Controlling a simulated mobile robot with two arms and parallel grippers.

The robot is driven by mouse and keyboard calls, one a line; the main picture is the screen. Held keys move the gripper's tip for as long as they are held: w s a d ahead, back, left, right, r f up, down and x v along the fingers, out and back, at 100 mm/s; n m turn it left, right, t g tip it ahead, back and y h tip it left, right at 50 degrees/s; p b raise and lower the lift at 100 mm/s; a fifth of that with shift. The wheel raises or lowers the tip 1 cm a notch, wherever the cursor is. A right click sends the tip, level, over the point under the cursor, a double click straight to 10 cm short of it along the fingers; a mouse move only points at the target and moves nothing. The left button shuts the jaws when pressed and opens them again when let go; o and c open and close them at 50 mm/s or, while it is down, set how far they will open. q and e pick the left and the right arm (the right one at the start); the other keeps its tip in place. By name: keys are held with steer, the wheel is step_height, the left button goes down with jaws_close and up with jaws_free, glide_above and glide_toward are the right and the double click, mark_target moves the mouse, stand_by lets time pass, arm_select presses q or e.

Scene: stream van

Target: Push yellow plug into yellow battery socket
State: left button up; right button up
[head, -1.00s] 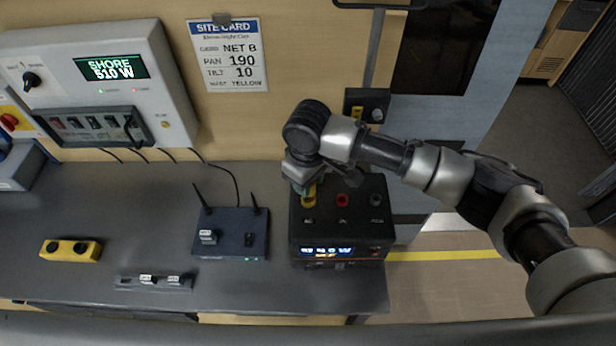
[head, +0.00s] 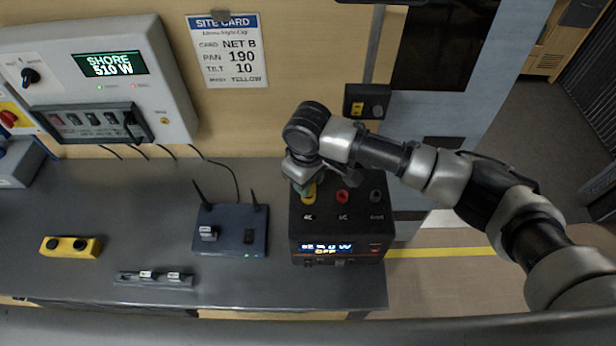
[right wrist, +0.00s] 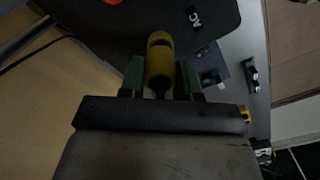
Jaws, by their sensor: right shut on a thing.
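The black battery box (head: 365,228) stands at the right end of the dark bench. Its top has a red socket (head: 342,196) and a dark socket (head: 376,196). My right gripper (head: 304,188) is above the left part of the top, shut on the yellow plug (head: 310,194). In the right wrist view, the green fingertips (right wrist: 160,78) hold the plug (right wrist: 160,55) over the black battery top (right wrist: 120,25). The plug covers the yellow socket, so I cannot tell how deep it sits. The battery display shows OFF. My left gripper is not in view.
A dark router (head: 230,236) with antennas stands left of the battery. A card rack (head: 154,279) and a yellow two-button box (head: 71,247) lie further left. The wall panel (head: 95,85) reads SHORE 510 W. A wall socket (head: 366,102) is behind the arm.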

steer(key=shift+f, duration=0.7)
steer(key=o, duration=1.1)
steer(key=shift+r, duration=0.15)
step_height(320, 180, up, 11)
steer(key=b, duration=0.3)
steer(key=shift+f, duration=0.2)
